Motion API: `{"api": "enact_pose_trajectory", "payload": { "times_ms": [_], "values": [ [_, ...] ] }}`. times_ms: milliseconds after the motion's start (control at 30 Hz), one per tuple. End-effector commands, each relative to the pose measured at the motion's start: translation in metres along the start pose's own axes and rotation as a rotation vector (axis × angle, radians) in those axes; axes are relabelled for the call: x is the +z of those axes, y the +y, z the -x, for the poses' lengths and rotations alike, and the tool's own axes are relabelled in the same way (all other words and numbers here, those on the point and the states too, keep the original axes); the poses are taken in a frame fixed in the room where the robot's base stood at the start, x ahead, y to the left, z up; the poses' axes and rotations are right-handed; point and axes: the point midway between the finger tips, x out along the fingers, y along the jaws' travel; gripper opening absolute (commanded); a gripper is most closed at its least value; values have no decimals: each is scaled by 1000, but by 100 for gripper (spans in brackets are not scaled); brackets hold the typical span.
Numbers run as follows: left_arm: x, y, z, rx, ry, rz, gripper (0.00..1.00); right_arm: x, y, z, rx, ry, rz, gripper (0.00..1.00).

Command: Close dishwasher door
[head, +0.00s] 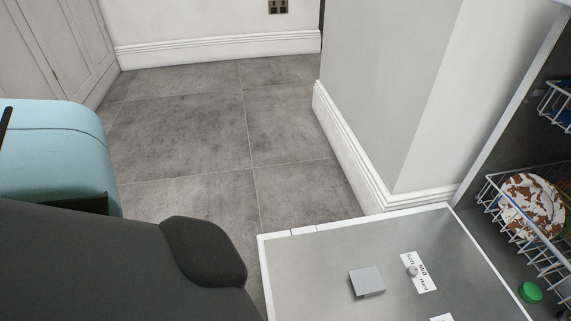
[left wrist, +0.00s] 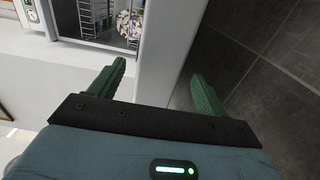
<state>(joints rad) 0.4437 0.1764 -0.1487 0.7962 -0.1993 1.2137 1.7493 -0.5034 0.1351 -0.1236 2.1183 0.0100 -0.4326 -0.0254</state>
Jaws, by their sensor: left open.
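The dishwasher door (head: 320,270) lies open and lowered at the lower right of the head view. Its grey inner face is up, with a small square cover (head: 367,281) and a printed label on it. The dishwasher's wire rack (head: 540,255) shows inside at the right edge, and racks also show at the top of the left wrist view (left wrist: 130,25). My left gripper (left wrist: 160,72) is open, its green fingers apart. A pale upright panel shows between them; I cannot tell whether it is the door or touches the fingers. My right gripper is out of view.
A brown-and-white patterned dish (head: 530,205) sits in the rack, and a green round cap (head: 530,292) is below it. A white wall (head: 390,80) with a skirting board stands beyond the door. Grey tiled floor (head: 200,120) is clear.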

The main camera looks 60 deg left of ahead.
Motion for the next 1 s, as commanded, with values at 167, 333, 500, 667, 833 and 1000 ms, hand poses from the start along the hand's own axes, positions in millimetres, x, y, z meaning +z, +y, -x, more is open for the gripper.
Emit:
{"api": "enact_pose_trajectory", "payload": {
  "times_ms": [167, 333, 500, 667, 833, 1000],
  "values": [
    [0, 0, -27, 3, 0, -1, 76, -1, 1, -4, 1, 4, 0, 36],
    [0, 0, -51, 4, 1, -1, 76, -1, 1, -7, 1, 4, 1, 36],
    [0, 0, -67, 2, 1, -2, 76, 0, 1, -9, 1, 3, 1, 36],
    [0, 0, -71, 0, 1, -2, 76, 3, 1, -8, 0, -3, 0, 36],
    [0, 0, -71, 0, 1, -2, 76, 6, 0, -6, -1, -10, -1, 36],
    [0, 0, -71, 0, 1, -1, 58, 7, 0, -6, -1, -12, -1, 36]
  ]
}}
